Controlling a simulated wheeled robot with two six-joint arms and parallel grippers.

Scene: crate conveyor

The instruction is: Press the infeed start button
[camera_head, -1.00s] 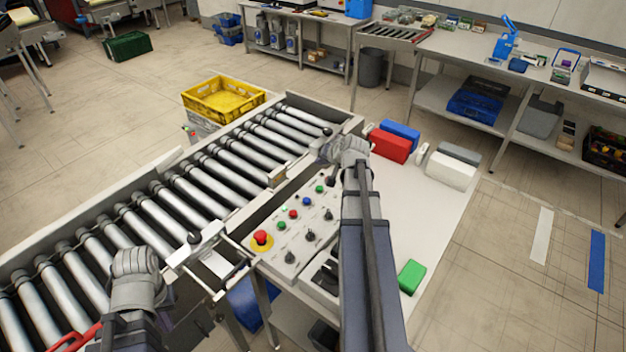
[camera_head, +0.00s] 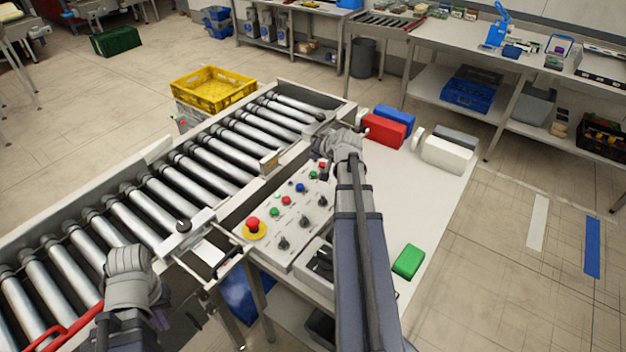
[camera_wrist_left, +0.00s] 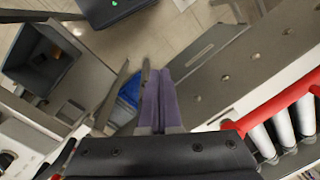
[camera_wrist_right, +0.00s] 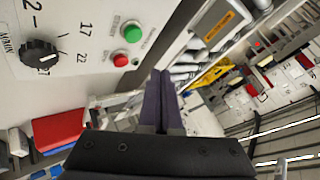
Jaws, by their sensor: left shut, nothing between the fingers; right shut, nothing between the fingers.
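The control panel (camera_head: 262,244) beside the roller conveyor carries small green, red and blue buttons, black knobs and a red mushroom button on yellow (camera_head: 254,224). The labels are too small in the head view to tell which button is the infeed start. My right gripper (camera_wrist_right: 162,80) is shut and empty; in the head view its arm reaches over the panel's far end. The right wrist view shows a green button (camera_wrist_right: 132,32) above a red one (camera_wrist_right: 120,60), both apart from the fingertips. My left gripper (camera_wrist_left: 153,85) is shut and empty, low by the conveyor's near side.
Conveyor rollers (camera_head: 165,202) run along the panel's left. A yellow crate (camera_head: 213,88) stands beyond them. Open floor lies to the right.

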